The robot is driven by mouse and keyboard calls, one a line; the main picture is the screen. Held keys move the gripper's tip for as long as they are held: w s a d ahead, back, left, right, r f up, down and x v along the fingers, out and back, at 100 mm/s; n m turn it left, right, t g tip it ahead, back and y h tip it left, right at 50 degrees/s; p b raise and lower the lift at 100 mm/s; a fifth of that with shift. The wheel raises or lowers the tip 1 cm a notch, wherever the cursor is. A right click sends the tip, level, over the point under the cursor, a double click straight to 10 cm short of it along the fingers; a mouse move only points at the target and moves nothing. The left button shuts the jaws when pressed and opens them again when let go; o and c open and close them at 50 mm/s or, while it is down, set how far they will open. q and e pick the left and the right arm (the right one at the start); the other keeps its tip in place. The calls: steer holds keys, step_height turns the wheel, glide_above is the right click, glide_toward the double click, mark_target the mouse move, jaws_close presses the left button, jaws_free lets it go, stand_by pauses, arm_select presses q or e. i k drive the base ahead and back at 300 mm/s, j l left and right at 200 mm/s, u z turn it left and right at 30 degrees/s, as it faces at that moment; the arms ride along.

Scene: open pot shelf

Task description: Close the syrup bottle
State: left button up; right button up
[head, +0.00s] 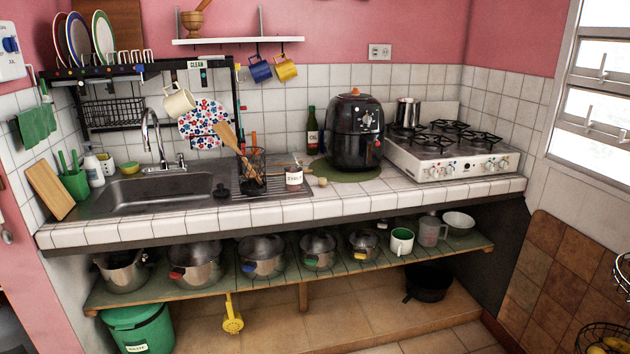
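A small jar-like bottle (294,176) with a white label and dark contents stands on the tiled counter, right of the sink's drainboard. It looks like the syrup bottle, but the label is too small to read surely. A small round tan piece (322,182) lies on the counter just right of it, apart from it. It may be a stopper; I cannot tell. Neither of my grippers is in view.
A utensil holder (251,170) with wooden spoons stands left of the bottle. A black air fryer (356,132) on a green mat, a dark green bottle (312,131) and a stove (450,150) stand behind and right. The counter front (345,207) is clear.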

mark_target(293, 167)
steer(key=i+l+u, duration=0.1)
steer(key=i+l, duration=0.3)
steer(key=i+l+u, duration=0.15)
steer(key=i+l, duration=0.3)
steer(key=i+l+u, duration=0.1)
steer(key=i+l, duration=0.3)
steer(key=i+l+u, duration=0.1)
steer(key=i+l, duration=0.25)
steer(key=l, duration=0.2)
steer(key=i+l+u, duration=0.1)
steer(key=i+l, duration=0.25)
steer(key=l, duration=0.2)
